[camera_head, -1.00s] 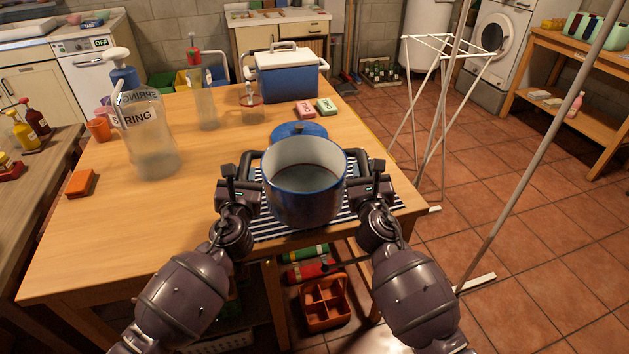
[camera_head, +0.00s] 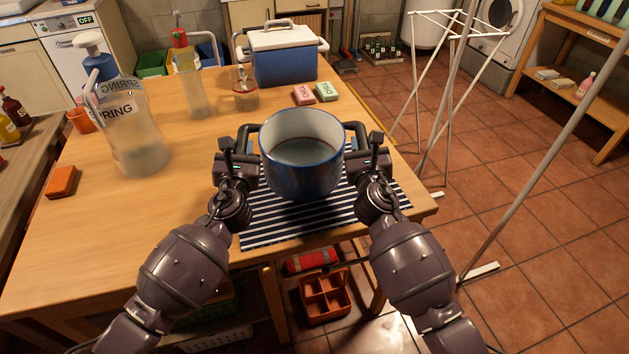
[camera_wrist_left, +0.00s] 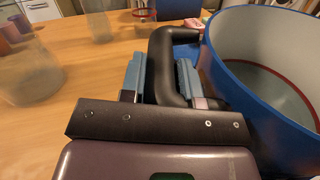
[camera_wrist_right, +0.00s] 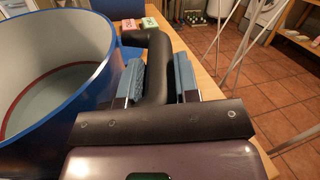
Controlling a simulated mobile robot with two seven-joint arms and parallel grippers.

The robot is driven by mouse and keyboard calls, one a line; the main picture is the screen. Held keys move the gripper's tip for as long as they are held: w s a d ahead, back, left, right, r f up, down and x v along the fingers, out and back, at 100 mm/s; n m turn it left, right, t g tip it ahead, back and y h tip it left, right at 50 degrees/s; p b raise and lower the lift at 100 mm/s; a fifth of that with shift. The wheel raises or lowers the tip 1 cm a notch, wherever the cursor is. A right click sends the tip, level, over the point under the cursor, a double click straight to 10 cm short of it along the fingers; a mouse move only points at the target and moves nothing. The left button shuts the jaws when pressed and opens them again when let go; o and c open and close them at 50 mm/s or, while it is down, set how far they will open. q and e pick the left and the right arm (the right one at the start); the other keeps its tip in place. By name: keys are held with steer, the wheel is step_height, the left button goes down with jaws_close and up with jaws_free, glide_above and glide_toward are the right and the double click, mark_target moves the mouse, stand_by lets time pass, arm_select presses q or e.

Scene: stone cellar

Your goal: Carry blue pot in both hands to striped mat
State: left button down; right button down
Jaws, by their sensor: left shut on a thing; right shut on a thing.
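The blue pot (camera_head: 302,178) is open at the top, pale inside, with a black handle on each side. My left gripper (camera_head: 243,152) is shut on its left handle, which shows between the blue finger pads in the left wrist view (camera_wrist_left: 166,75). My right gripper (camera_head: 360,150) is shut on its right handle, also seen in the right wrist view (camera_wrist_right: 160,75). The pot looks upright. The navy and white striped mat (camera_head: 285,225) lies on the wooden table below and in front of it. I cannot tell whether the pot touches the mat.
A large clear SPRING bottle (camera_head: 137,130) and an orange block (camera_head: 61,182) stand left. A blue cooler (camera_head: 283,60), a pink box (camera_head: 303,95) and a green box (camera_head: 326,91) are behind. A white drying rack (camera_head: 445,80) stands right of the table.

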arm_select(q)
steer(key=shift+s+r, duration=0.1)
steer(key=shift+r, duration=0.1)
arm_select(e)
steer(key=shift+s+r, duration=0.1)
steer(key=shift+r, duration=0.1)
